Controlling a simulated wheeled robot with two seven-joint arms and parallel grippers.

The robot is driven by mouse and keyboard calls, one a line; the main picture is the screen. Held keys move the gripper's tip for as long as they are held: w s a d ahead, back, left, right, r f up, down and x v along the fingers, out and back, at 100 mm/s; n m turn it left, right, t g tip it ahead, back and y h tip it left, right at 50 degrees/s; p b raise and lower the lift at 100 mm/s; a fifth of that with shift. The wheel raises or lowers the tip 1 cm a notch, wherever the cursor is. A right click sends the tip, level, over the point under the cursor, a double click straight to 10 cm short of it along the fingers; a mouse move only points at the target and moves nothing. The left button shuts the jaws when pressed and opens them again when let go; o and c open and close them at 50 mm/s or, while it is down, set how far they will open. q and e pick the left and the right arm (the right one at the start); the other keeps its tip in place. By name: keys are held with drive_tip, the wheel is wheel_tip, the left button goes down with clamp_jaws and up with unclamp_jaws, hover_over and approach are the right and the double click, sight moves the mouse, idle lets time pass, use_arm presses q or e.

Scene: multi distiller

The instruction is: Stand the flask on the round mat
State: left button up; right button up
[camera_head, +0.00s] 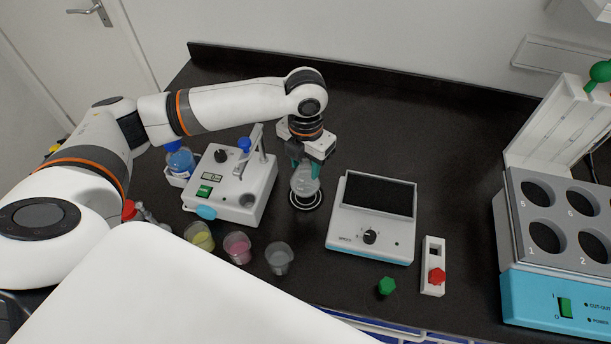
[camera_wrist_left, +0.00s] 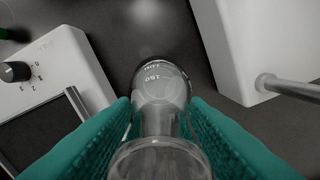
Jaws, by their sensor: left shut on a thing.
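The clear glass flask (camera_head: 305,183) is upright in my left gripper (camera_head: 308,160), over the round mat. In the left wrist view the flask (camera_wrist_left: 160,90) stands between the two green fingers of my left gripper (camera_wrist_left: 158,125), which are shut on its neck. The round mat (camera_head: 306,206) is dark with a pale ring and lies on the black bench, partly hidden by the flask. I cannot tell whether the flask's base touches the mat. My right gripper is not in view.
A white device with a lever (camera_head: 232,185) stands just left of the mat. A white device with a dark screen (camera_head: 372,215) stands to the right. Cups with yellow (camera_head: 200,237), pink (camera_head: 238,247) and clear contents (camera_head: 279,258) stand in front. The bench behind is clear.

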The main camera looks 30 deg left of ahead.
sight(306, 176)
use_arm(q)
drive_tip(key=shift+f+p, duration=0.3)
drive_tip(key=shift+f, duration=2.05)
drive_tip(key=o, duration=1.3)
drive_tip(key=shift+o, duration=0.2)
wheel_tip(306, 176, up, 12)
drive_tip(key=shift+r+b, duration=0.1)
drive_tip(key=shift+b, duration=0.85)
